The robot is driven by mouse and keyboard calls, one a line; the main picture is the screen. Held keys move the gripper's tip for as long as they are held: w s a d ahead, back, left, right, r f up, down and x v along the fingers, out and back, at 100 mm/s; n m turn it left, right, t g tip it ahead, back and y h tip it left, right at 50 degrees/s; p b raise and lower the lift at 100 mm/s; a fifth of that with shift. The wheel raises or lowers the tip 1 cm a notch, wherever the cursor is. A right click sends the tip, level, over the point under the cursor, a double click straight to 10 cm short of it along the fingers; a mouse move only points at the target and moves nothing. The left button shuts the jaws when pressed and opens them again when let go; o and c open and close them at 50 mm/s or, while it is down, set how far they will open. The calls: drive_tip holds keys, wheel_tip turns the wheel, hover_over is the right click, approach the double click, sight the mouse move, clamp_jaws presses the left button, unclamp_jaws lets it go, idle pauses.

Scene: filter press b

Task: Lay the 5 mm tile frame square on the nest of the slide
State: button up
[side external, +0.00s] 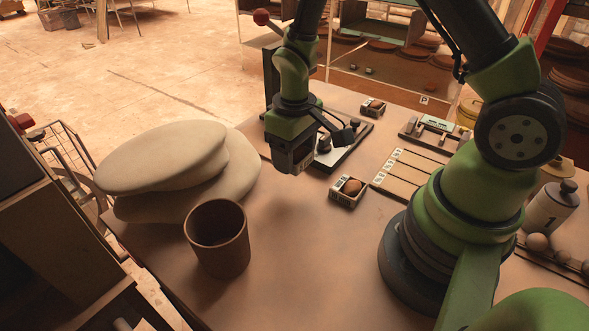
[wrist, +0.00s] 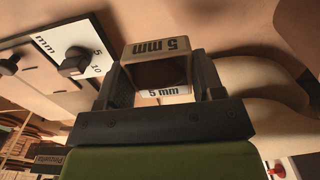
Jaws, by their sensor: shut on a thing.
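The 5 mm tile frame (wrist: 158,70) is a hollow, square-looking wooden frame with white "5 mm" labels. My gripper (wrist: 160,82) is shut on it, with one dark finger on each side. In the side view my gripper (side external: 290,158) hangs above the table, left of the dark-based press (side external: 345,150). The frame is held clear of the table there, and its outline is hard to make out. In the wrist view a white plate (wrist: 92,45) marked "mm", 5 and 10 with a black knob (wrist: 74,62) lies left of the frame. I cannot make out the slide's nest.
A brown cup (side external: 218,240) and stacked pale sacks (side external: 165,160) stand left on the table. Small boxes with brown contents (side external: 347,190) (side external: 373,107) and a labelled slotted board (side external: 408,172) lie right. A weight marked 1 (side external: 550,210) stands far right. The front table middle is clear.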

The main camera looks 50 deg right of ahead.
drive_tip(key=shift+w+d+r, duration=0.35)
drive_tip(key=shift+d+r, duration=0.1)
drive_tip(key=shift+r, duration=0.15)
drive_tip(key=shift+w+d+r, duration=0.35)
drive_tip(key=shift+d+r, duration=0.1)
drive_tip(key=shift+r, duration=0.15)
drive_tip(key=w+d, duration=0.4)
drive_tip(key=d, duration=0.5)
hover_over(334, 123)
drive_tip(key=shift+a+f, duration=0.25)
drive_tip(key=shift+f, duration=0.6)
drive_tip(key=shift+s+d+f, duration=0.1)
drive_tip(key=shift+d, duration=0.1)
drive_tip(key=shift+f, duration=2.65)
drive_tip(key=shift+f, duration=0.2)
drive_tip(key=o, duration=1.1)
